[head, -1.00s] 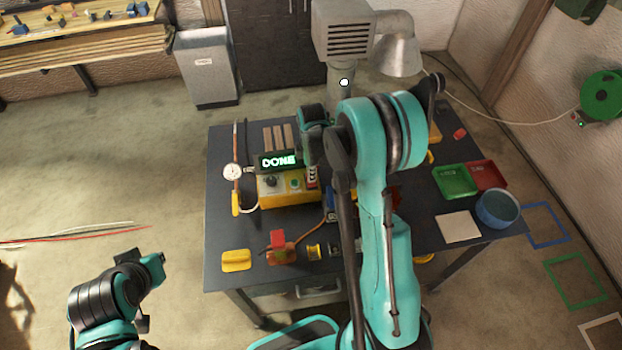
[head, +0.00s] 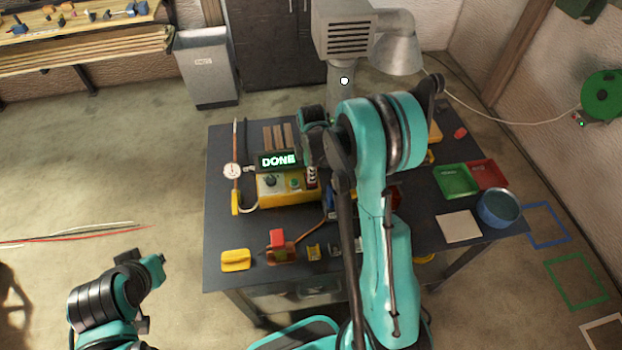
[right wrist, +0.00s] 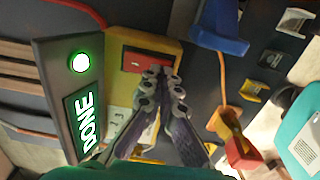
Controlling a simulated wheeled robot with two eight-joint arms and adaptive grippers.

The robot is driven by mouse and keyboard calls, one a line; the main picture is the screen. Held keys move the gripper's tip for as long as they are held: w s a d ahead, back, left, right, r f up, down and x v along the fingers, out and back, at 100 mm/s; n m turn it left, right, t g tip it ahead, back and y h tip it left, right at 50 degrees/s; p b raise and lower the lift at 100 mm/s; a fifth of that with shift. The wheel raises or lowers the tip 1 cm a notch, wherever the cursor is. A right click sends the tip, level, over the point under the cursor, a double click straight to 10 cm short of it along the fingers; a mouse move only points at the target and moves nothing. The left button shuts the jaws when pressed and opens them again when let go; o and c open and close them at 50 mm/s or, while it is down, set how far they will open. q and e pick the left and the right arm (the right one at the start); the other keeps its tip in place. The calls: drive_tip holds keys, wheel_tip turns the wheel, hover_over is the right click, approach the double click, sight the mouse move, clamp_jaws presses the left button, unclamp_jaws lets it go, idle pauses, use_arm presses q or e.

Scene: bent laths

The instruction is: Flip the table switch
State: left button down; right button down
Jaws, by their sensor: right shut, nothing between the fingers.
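A yellow control box (head: 290,196) stands on the dark table, with a dark knob and a green button on top. A display (head: 278,161) at its back reads DONE in lit green letters. In the right wrist view, a red switch (right wrist: 137,62) sits in the yellow box (right wrist: 172,50), and the display (right wrist: 83,105) has a lit lamp at its end. My right gripper (right wrist: 160,72) is shut and empty, its fingertips at the red switch; I cannot tell whether they touch. In the head view my right arm mostly hides it. My left arm (head: 115,295) is off the table; its jaw state is unclear.
A gauge (head: 232,171) stands left of the box. A yellow block (head: 236,260) and a red-topped piece (head: 278,240) lie at the front. Green (head: 457,180) and red (head: 488,173) trays and a blue bowl (head: 498,208) are at the right.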

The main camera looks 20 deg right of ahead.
drive_tip(key=shift+f+b, duration=0.55)
drive_tip(key=shift+f, duration=0.15)
drive_tip(key=shift+r, duration=0.1)
drive_tip(key=shift+r+p, duration=2.15)
drive_tip(key=shift+r, duration=1.3)
